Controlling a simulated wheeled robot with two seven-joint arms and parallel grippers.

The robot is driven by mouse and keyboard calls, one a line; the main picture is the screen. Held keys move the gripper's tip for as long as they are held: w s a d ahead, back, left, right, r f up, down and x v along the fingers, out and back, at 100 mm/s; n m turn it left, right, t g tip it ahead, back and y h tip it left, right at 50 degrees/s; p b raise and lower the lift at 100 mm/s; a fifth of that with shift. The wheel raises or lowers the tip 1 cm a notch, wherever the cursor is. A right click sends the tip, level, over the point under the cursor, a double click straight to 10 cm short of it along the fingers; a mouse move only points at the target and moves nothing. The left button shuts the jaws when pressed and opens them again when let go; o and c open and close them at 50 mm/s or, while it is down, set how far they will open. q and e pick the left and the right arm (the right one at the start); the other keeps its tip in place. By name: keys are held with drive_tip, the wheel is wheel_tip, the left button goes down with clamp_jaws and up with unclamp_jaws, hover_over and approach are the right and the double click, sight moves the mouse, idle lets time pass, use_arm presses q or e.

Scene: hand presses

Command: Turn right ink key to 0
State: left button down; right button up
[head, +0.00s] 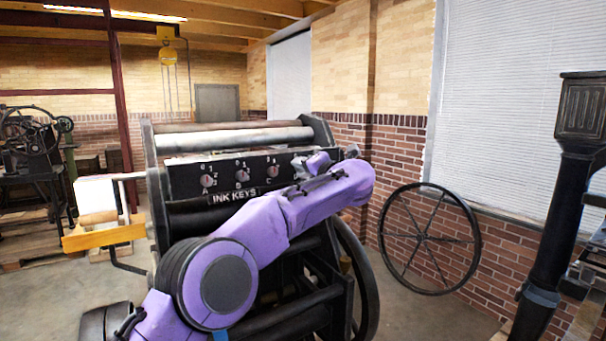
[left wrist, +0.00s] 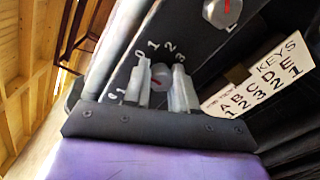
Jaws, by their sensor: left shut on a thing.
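The ink key panel (head: 224,178) on the press has a row of dark knobs with red marks, such as one at the left (head: 207,181). My left arm crosses in front of the panel's right part. My left gripper (head: 300,166) is at the panel's right end. In the left wrist view its two grey fingers are shut on an ink key knob (left wrist: 161,75), one on each side. Numbers 0 to 3 arc above this knob. Its red mark shows low between the fingers; which number it points to is unclear. My right gripper is out of view.
Another knob (left wrist: 222,12) shows beyond the held one. A white card (left wrist: 262,78) with letters and numbers is at the right. A spoked wheel (head: 430,238) stands by the brick wall. A dark iron post (head: 565,200) is at the far right.

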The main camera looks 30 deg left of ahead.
use_arm(q)
drive_tip(key=shift+n, duration=0.3)
drive_tip(key=shift+f, duration=0.1)
drive_tip(key=c, duration=0.9)
unclamp_jaws()
drive_tip(key=b+v, duration=0.4)
drive_tip(key=v, duration=0.6)
drive_tip(key=shift+d, duration=0.3)
drive_tip(key=shift+s, duration=0.15)
